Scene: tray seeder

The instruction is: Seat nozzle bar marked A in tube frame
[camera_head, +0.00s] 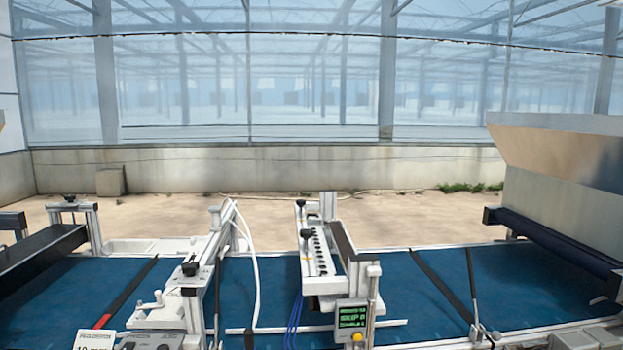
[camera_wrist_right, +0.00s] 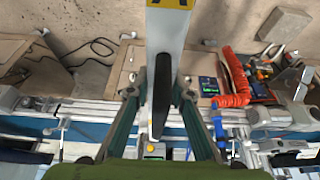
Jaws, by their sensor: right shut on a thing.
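In the right wrist view, a pale grey bar (camera_wrist_right: 166,35) with a yellow label (camera_wrist_right: 170,3) at its top edge runs down between the fingers of my right gripper (camera_wrist_right: 158,96). The label is cut off; part of a dark letter, seemingly an A, shows. A dark elongated strip lies along the bar between the fingers, and the gripper is shut on the bar. In the head view, a white frame with white tubes (camera_head: 205,265) stands across the blue belt; I cannot tell surely that it is the tube frame. Neither gripper shows in the head view.
In the head view, a holed rail with black knobs (camera_head: 315,250) stands mid-belt beside a green-lit display (camera_head: 352,314). A metal hopper (camera_head: 560,160) is at right. The wrist view shows a coiled orange hose (camera_wrist_right: 236,82) at right.

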